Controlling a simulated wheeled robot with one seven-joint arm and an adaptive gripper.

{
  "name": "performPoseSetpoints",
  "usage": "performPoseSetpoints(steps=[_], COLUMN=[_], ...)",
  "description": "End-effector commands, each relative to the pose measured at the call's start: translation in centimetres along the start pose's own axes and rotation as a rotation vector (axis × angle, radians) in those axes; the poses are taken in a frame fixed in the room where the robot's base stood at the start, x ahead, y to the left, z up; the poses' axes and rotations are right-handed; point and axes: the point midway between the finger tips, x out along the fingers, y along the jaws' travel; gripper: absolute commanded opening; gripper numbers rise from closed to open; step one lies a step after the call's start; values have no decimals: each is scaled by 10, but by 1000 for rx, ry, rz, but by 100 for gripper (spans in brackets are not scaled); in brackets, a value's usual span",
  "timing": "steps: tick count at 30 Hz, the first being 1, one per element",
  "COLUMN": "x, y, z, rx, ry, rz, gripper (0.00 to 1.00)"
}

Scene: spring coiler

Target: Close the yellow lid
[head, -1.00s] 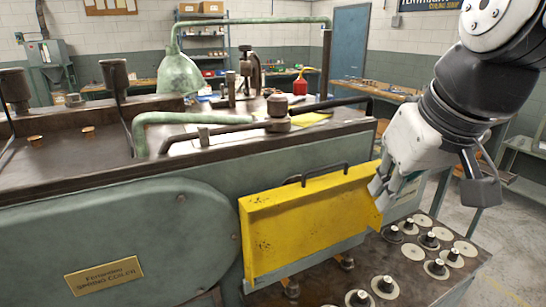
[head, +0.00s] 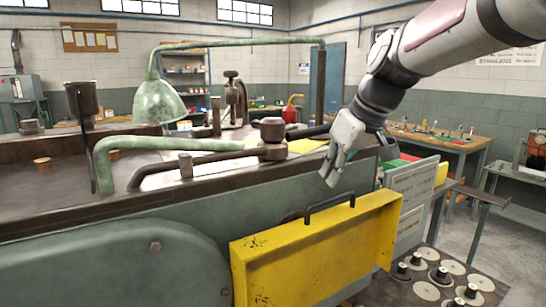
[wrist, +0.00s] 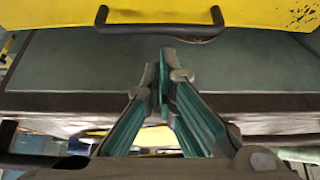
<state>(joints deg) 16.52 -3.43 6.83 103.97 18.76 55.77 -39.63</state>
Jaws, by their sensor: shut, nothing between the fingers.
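The yellow lid (head: 315,255) is a shallow panel with raised edges on the front of the green spring coiler (head: 110,260). It hangs outward below the machine's top edge, with its inner side hidden. Its dark bar handle (head: 330,203) is along the upper edge. My gripper (head: 329,180) is just above the handle, near the machine's top edge, apart from the lid. In the wrist view the lid (wrist: 160,10) and handle (wrist: 160,29) lie across the top, beyond my shut, empty fingertips (wrist: 168,75).
A dark pipe (head: 210,165) and a green pipe (head: 180,144) run over the machine top on the left. Below the lid on the right, several round discs with pegs (head: 430,280) stand on a low table. A workbench (head: 430,140) stands behind on the right.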

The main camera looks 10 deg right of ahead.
Motion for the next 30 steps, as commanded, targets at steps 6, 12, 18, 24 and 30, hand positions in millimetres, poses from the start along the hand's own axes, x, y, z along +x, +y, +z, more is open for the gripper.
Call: performPoseSetpoints(steps=[6, 12, 18, 24, 30], x=[29, 37, 37, 37, 36], y=[0, 0, 0, 0, 0], z=[0, 0, 0, 1, 6], rx=[1, 0, 0, 0, 0], ry=[-1, 1, 1, 6, 42], rz=[0, 1, 1, 2, 3], gripper=[0, 0, 0, 0, 0])
